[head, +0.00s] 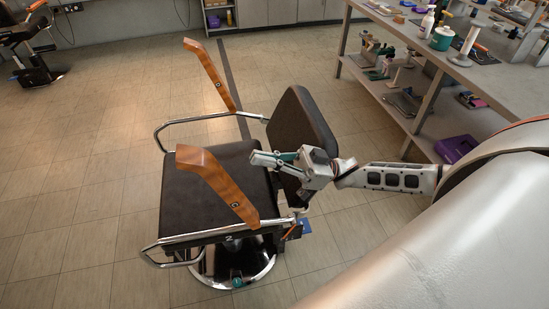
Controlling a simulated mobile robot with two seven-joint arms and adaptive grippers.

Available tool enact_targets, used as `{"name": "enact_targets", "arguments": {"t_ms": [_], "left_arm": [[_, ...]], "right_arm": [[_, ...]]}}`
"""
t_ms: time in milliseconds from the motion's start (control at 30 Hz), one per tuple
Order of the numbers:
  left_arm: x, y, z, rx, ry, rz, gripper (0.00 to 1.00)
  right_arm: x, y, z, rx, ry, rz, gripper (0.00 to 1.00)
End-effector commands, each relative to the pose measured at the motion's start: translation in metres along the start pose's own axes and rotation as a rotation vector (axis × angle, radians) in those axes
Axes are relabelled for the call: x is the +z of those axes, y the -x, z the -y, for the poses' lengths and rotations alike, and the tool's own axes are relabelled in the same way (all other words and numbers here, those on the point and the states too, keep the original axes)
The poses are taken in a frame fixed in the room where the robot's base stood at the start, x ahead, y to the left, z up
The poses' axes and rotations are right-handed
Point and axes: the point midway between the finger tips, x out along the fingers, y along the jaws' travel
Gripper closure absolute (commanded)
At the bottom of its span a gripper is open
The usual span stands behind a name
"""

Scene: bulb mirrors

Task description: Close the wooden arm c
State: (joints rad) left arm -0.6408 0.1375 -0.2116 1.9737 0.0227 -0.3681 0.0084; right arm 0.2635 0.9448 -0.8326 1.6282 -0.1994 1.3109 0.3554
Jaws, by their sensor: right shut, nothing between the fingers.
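A dark salon chair has a black seat (185,205), a black backrest (300,118) and two wooden arms. The near wooden arm (215,183) and the far wooden arm (211,75) both slant up from their pivots, with their free ends raised toward the left. My right gripper (256,158) is shut and empty, reaching left in front of the backrest, right of the near wooden arm's raised part. It hides part of the backrest. My left gripper is not in view.
Chrome side rails (165,124) and a round chrome base (236,272) stick out around the chair. A metal workbench (480,65) with bottles and tools stands at the right. Another chair (35,55) is far left. The tiled floor at left is clear.

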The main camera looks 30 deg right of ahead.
Motion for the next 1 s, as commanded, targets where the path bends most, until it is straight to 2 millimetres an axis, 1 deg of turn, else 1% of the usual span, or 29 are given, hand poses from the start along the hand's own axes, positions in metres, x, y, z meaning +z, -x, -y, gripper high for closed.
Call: {"name": "enact_targets", "arguments": {"t_ms": [33,200,300,400,600,1000], "left_arm": [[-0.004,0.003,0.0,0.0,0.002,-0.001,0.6],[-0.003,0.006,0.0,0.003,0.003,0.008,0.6],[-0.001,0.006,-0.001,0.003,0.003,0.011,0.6],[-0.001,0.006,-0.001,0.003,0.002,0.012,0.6],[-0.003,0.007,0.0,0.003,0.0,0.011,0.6],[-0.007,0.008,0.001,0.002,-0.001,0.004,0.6]], "right_arm": [[-0.003,-0.013,0.001,-0.003,0.002,-0.003,1.0],[-0.003,-0.045,0.001,-0.002,0.001,-0.003,1.0],[0.013,-0.053,0.0,0.0,0.0,-0.001,1.0],[0.022,-0.06,0.0,0.001,-0.001,0.0,1.0],[0.029,-0.067,0.0,0.0,0.0,0.001,1.0],[0.029,-0.067,-0.001,0.001,0.001,0.005,1.0]]}}
